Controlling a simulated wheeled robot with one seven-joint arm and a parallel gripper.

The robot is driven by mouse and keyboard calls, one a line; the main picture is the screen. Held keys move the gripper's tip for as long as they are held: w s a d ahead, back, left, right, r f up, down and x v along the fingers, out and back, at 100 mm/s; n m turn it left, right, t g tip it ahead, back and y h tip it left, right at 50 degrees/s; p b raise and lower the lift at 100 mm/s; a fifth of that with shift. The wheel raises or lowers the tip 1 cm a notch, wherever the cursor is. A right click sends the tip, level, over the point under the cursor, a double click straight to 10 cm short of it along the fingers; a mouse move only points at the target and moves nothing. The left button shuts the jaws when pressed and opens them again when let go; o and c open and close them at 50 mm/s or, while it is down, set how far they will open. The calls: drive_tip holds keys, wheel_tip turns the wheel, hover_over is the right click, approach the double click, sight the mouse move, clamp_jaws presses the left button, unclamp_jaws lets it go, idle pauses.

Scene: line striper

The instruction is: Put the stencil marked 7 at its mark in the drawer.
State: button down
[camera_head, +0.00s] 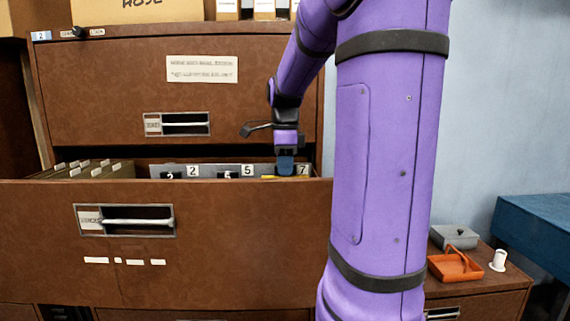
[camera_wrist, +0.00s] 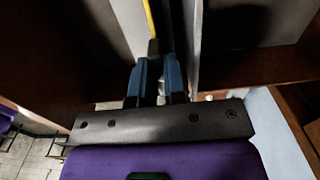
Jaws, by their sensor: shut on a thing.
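My gripper (camera_head: 285,168) reaches down into the open drawer (camera_head: 205,245) at its right end. Its blue fingers, also in the wrist view (camera_wrist: 157,78), are shut on a thin upright sheet with a yellow edge (camera_wrist: 150,18), which I take as the stencil. In the head view only a low yellow strip (camera_head: 269,178) of it shows beside the fingers, and its number is hidden. A white mark 7 (camera_head: 303,170) is just right of the fingers. Marks 2 (camera_head: 193,170) and 5 (camera_head: 247,170) are farther left. I cannot tell whether the stencil touches the drawer floor.
Folders with tabs (camera_head: 95,170) fill the drawer's left part. Dark stencils with numbers (camera_head: 228,176) stand near marks 2 and 5. The drawer front and right wall are close to my gripper. An orange tray (camera_head: 454,267) stands on a low cabinet at right.

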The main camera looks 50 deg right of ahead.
drive_tip(key=shift+f, duration=0.6)
drive_tip(key=c, duration=1.1)
unclamp_jaws()
drive_tip(key=o, duration=0.3)
drive_tip(key=shift+r, duration=3.45)
